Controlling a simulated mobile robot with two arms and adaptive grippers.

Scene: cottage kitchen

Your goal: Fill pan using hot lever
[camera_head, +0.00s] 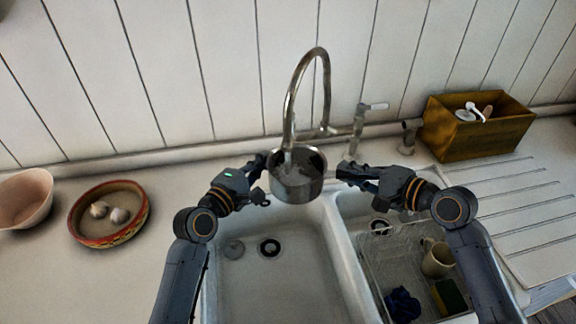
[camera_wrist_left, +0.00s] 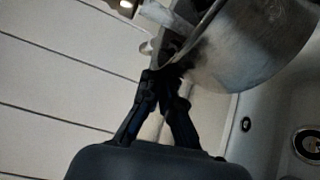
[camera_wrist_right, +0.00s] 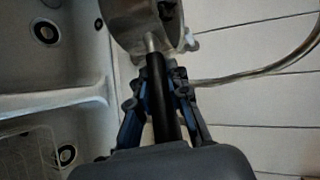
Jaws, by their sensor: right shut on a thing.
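A grey metal pan (camera_head: 297,188) hangs over the double sink, below the end of the tall curved tap (camera_head: 290,105). My right gripper (camera_head: 350,172) is shut on the pan's dark handle (camera_wrist_right: 156,85), which shows in the right wrist view. My left gripper (camera_head: 264,178) is close to the pan's left side. In the left wrist view its fingertips (camera_wrist_left: 165,75) come close together near the pan (camera_wrist_left: 245,50) and a pale tap part (camera_wrist_left: 172,20); whether they touch or hold anything is unclear. A lever (camera_head: 372,106) stands right of the tap. Water in the pan is unclear.
The left basin (camera_head: 265,285) is bare apart from its drain fittings. The right basin holds a rack (camera_head: 385,268), a mug (camera_head: 436,260), a sponge (camera_head: 450,297) and a blue cloth (camera_head: 402,304). A wooden box (camera_head: 475,140) and a bowl (camera_head: 110,232) stand on the counter.

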